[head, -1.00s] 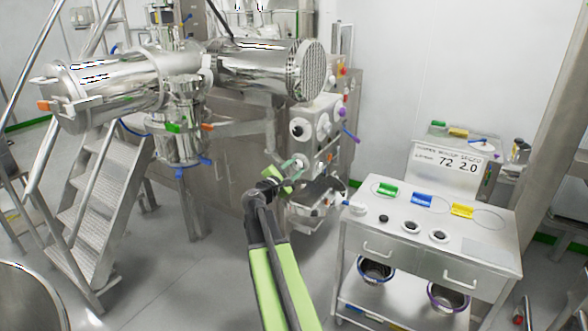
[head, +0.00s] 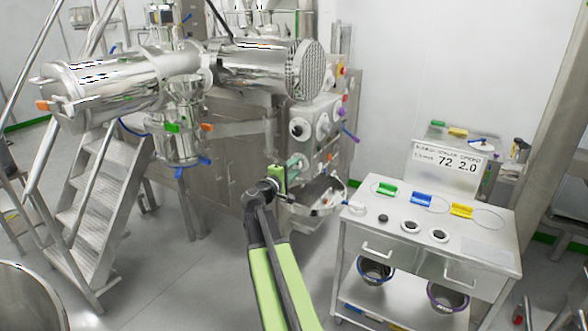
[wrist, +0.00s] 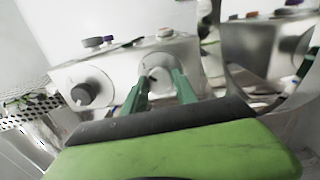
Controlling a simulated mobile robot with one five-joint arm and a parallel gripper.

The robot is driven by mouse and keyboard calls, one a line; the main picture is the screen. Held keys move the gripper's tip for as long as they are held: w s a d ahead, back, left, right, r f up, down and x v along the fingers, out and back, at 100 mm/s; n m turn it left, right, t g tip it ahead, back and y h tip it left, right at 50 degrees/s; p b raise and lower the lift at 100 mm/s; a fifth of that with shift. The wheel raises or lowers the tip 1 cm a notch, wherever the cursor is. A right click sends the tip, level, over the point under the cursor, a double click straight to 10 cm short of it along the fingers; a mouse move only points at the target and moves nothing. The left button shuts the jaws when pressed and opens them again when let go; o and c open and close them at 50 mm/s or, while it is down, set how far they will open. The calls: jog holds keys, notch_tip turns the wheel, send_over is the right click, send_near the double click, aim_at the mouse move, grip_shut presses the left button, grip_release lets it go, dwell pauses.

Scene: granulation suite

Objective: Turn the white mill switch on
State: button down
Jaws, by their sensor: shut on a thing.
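The white mill switch (wrist: 158,70) is a round white knob on the front of the steel machine, seen in the wrist view between my two green fingers. My gripper (wrist: 161,88) is shut on it, one finger on each side. In the head view my gripper (head: 300,162) reaches the lower part of the machine's front panel, and it hides the switch there. Where the fingertips touch the switch is blurred, and I cannot read its marking or setting.
A dial with a dark knob (wrist: 85,93) sits left of the switch. More white dials (head: 299,127) are above my gripper. A steel bowl (head: 318,200) is just below right. A steel cart (head: 470,222) stands right; metal stairs (head: 100,205) stand left. Open floor lies between.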

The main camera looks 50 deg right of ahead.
jog(key=shift+s+f+m, duration=0.1)
jog(key=shift+m, duration=0.2)
jog(key=c, duration=1)
grip_release()
jog(key=shift+o, duration=0.2)
